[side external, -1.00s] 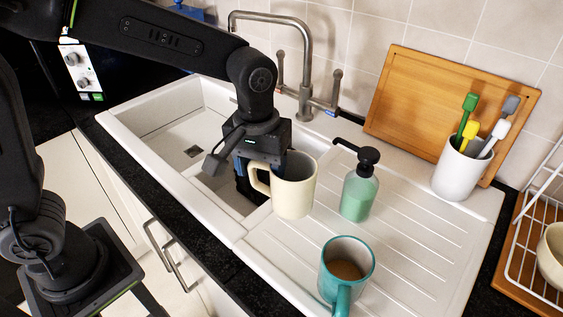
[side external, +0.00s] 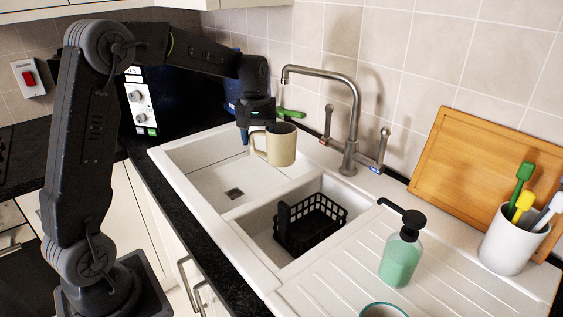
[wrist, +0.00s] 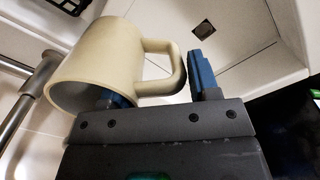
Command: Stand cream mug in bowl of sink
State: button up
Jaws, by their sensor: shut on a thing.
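The cream mug (side external: 282,146) is held upright above the back right part of the sink's large bowl (side external: 206,178). It also shows in the wrist view (wrist: 92,62), with its open mouth toward the lower left. My gripper (side external: 252,132) is shut on the mug's handle side. In the wrist view, my gripper's blue fingers (wrist: 158,90) lie on either side of the handle, the left one partly hidden by the mug. The mug looks clear of the bowl's floor, though its exact height is hard to tell.
A tap (side external: 352,105) stands behind the sink. The small bowl to the right holds a black basket (side external: 308,224). A soap bottle (side external: 401,255), a teal mug (side external: 384,311) and a white utensil pot (side external: 508,243) stand on the right. The large bowl's floor around its drain is clear.

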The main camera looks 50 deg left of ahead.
jog(key=s+a+f+n, duration=0.1)
jog(key=s+a+n, duration=0.2)
jog(key=a, duration=1.5)
jog(key=shift+s, duration=0.25)
jog(key=shift+d+f, duration=0.1)
notch_tip(320, 180, down, 20)
jog(key=shift+r, duration=0.15)
jog(key=shift+f, duration=0.6)
jog(key=o, duration=1.4)
notch_tip(320, 180, up, 24)
